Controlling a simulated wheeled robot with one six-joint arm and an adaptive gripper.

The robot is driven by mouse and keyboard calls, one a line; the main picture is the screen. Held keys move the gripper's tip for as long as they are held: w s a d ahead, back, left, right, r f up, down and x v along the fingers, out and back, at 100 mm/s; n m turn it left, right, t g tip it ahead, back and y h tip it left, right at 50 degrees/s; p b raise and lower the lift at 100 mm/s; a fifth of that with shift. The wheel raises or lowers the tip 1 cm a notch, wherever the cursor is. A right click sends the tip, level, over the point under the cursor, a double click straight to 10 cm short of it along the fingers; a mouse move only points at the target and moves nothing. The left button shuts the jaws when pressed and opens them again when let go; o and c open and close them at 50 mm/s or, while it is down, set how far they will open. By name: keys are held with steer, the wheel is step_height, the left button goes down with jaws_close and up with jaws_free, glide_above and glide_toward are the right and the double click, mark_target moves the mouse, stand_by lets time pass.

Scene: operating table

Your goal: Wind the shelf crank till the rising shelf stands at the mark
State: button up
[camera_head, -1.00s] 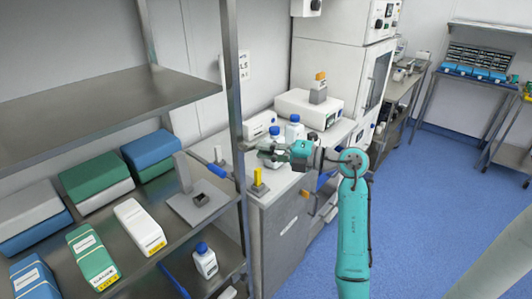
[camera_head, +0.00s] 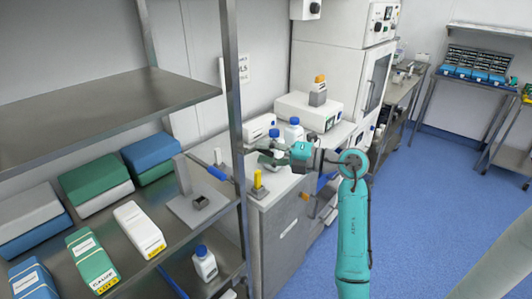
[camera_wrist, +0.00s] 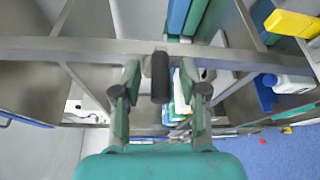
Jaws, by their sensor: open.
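My gripper (camera_head: 258,157) reaches left to the upright post of the metal shelf rack. In the wrist view its two fingers (camera_wrist: 160,82) are open, one on each side of a dark upright cylinder, which looks like the crank grip (camera_wrist: 160,78). Gaps show on both sides of the grip. The rest of the crank is hidden in the head view. A flat grey plate with a small dark block (camera_head: 200,201) lies on the rack's lower shelf, beside an upright grey piece and a blue-handled bar (camera_head: 216,173). I cannot tell which part is the rising shelf or the mark.
The rack's post (camera_head: 237,110) stands close to my fingers. Boxes (camera_head: 96,180) and a white bottle (camera_head: 204,262) fill the rack. Behind are a counter with blue-capped bottles (camera_head: 293,130), a yellow block (camera_head: 258,181) and a white cabinet (camera_head: 345,70).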

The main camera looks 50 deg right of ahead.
steer(key=v, duration=0.7)
steer(key=shift+s, duration=0.2)
steer(key=shift+d, duration=0.15)
steer(key=shift+w+a, duration=0.1)
steer(key=shift+a, duration=0.2)
steer(key=a+m+t+y, duration=0.4)
steer(key=a+m+t, duration=0.1)
steer(key=a+m, duration=0.1)
step_height(320, 180, down, 8)
steer(key=d+m+t+h, duration=0.3)
steer(key=m+t+h, duration=0.3)
steer(key=m+h, duration=1.3)
steer(key=w+r+m+y, duration=0.1)
steer(key=w+r, duration=0.1)
steer(key=w+r+m+y, duration=0.1)
steer(key=w+r, duration=0.1)
steer(key=r, duration=0.1)
steer(key=w+r+m+y, duration=0.1)
steer(key=w+r+y, duration=0.1)
steer(key=shift+w+d+r+m, duration=0.35)
steer(key=shift+d+m, duration=0.05)
